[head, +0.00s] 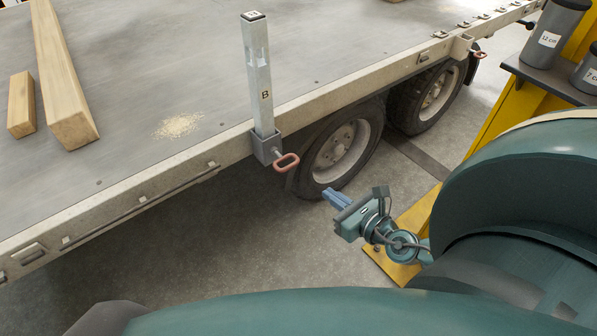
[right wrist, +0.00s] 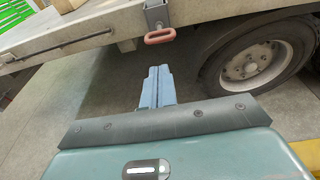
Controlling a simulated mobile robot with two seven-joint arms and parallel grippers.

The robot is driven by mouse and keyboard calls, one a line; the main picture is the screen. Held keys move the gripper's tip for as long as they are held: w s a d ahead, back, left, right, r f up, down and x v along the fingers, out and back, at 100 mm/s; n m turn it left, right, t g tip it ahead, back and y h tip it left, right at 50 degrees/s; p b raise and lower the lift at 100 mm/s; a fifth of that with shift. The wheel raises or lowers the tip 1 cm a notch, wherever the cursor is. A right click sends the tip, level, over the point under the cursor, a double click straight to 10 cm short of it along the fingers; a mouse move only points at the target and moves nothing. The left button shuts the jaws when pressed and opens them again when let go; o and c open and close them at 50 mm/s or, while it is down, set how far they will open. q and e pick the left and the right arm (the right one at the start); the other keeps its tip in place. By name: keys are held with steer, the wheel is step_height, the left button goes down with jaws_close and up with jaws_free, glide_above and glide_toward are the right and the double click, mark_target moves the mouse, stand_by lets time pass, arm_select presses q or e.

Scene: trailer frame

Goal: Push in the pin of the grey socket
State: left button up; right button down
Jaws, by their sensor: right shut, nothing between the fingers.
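The grey socket (head: 266,146) is fixed to the side rail of the trailer bed, with an upright grey post (head: 258,75) marked B standing in it. Its pin ends in a red loop handle (head: 286,162) that sticks out from the socket towards me. In the right wrist view the red handle (right wrist: 160,36) hangs below the socket (right wrist: 156,14), ahead of the fingertips. My right gripper (head: 334,198) is shut and empty, below and to the right of the handle, apart from it. In the right wrist view its blue fingers (right wrist: 157,85) lie together. My left gripper is not in view.
Trailer wheels (head: 340,150) stand right behind the socket, under the bed. Wooden beams (head: 62,80) lie on the bed at left. Another socket with a red handle (head: 479,54) sits farther along the rail. A yellow stand (head: 490,130) with grey canisters is at right.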

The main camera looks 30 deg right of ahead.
glide_toward(284, 159)
steer(key=w, duration=0.1)
steer(key=w+f, duration=0.1)
steer(key=w, duration=0.1)
steer(key=shift+a+f, duration=0.25)
steer(key=shift+f, duration=0.05)
steer(key=shift+w, duration=0.15)
steer(key=x, duration=0.3)
steer(key=shift+w+r, duration=0.3)
steer(key=shift+r, duration=0.15)
